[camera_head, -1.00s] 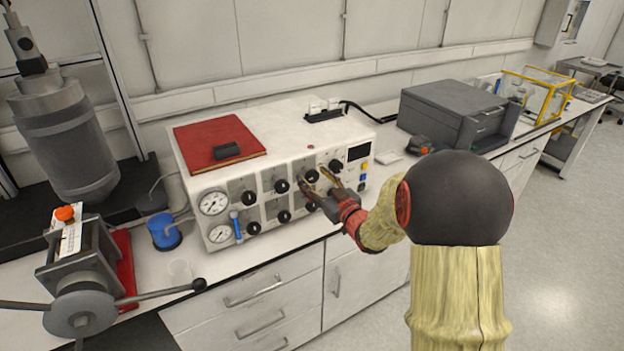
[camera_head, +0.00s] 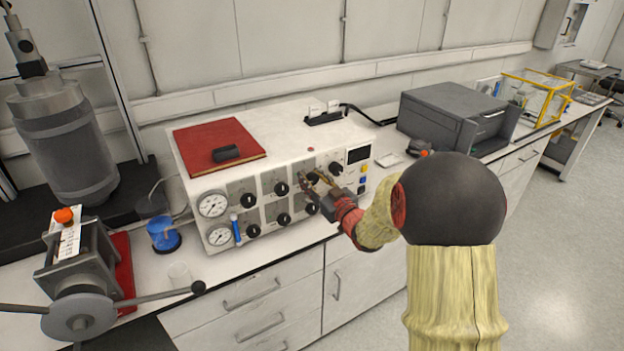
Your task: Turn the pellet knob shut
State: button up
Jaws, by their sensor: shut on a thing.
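A white control box (camera_head: 300,128) stands on the bench, with two rows of black knobs and two round gauges on its front. The labels are too small to read, so I cannot tell by name which knob is the pellet knob.
Another upper knob (camera_head: 335,168) sits close to the right of my fingers, and a lower knob (camera_head: 284,218) is at their lower left. A grey printer-like machine (camera_head: 455,112) stands to the right.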

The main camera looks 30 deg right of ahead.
jog(key=c, duration=0.3)
jog(key=shift+m, duration=0.3)
jog(key=shift+c, duration=0.2)
jog(key=m+p, duration=0.3)
jog(key=m, duration=0.1)
jog(key=shift+d+m, duration=0.1)
jog(key=shift+m, duration=0.2)
jog(key=m+p, duration=0.3)
jog(key=m, duration=0.1)
jog(key=shift+r+m, duration=0.1)
jog(key=shift+m, duration=0.2)
jog(key=m+p, duration=0.2)
jog(key=m, duration=0.2)
jog(key=shift+p, duration=0.4)
jog(key=shift+f+m+p, duration=0.2)
jog(key=shift+m+p, duration=0.8)
jog(key=shift+m, duration=1)
jog(key=o, duration=1.2)
jog(key=shift+c, duration=0.2)
